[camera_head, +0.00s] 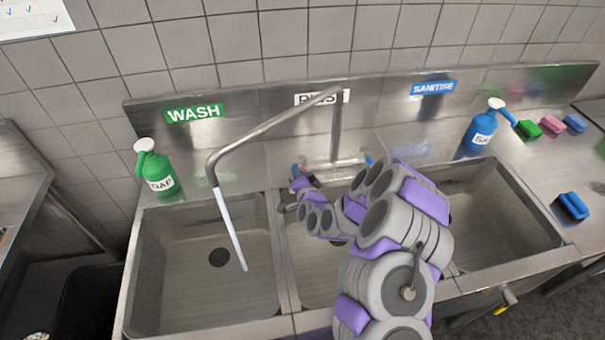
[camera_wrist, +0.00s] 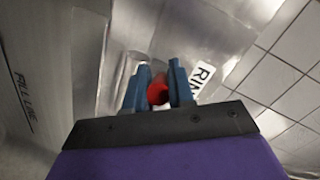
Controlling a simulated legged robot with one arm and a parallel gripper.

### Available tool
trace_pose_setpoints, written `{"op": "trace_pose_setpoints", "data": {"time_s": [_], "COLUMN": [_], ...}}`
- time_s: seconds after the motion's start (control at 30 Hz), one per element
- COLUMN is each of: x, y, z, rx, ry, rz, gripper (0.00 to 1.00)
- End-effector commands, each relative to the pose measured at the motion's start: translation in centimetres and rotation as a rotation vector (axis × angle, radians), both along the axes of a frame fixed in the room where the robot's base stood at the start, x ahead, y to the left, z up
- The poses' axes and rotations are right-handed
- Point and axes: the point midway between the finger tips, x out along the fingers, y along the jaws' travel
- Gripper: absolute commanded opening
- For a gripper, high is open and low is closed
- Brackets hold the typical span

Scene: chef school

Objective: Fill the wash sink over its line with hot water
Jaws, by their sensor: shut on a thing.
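The wash sink (camera_head: 150,270) is the left basin, under the green WASH sign (camera_head: 195,113). Its round dark drain (camera_head: 219,257) shows at the bottom; I cannot tell the water level. The tap spout (camera_head: 270,125) swings over this sink, and a pale water stream (camera_head: 229,230) falls from its end into the basin. My gripper (camera_head: 298,181) is at the left side of the tap base. In the wrist view my gripper (camera_wrist: 158,90) is shut on the red tap handle (camera_wrist: 158,94). The words FILL LINE (camera_wrist: 24,101) show on a basin wall there.
The blue tap handle (camera_head: 369,161) is right of the tap base. The rinse sink (camera_head: 310,270) and sanitise sink (camera_head: 500,215) lie to the right, partly behind my arm. A blue bottle (camera_head: 480,130) stands behind the sanitise sink.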

Motion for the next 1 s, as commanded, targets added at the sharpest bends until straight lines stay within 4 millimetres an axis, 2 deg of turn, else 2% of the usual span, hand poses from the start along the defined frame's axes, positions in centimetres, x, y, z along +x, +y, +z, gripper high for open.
{"op": "trace_pose_setpoints", "data": {"time_s": [0.53, 0.57, 0.6, 0.77, 1.0], "x": [-0.04, -0.05, -0.05, -0.06, -0.09], "y": [0.27, 0.27, 0.27, 0.28, 0.30], "z": [-0.09, -0.08, -0.08, -0.03, 0.01], "rx": [-0.002, -0.002, -0.002, -0.001, -0.001], "ry": [0.002, 0.002, 0.002, 0.001, 0.001], "rz": [-0.067, -0.067, -0.067, -0.066, -0.066], "gripper": [0.00, 0.26, 0.30, 0.45, 0.45]}}
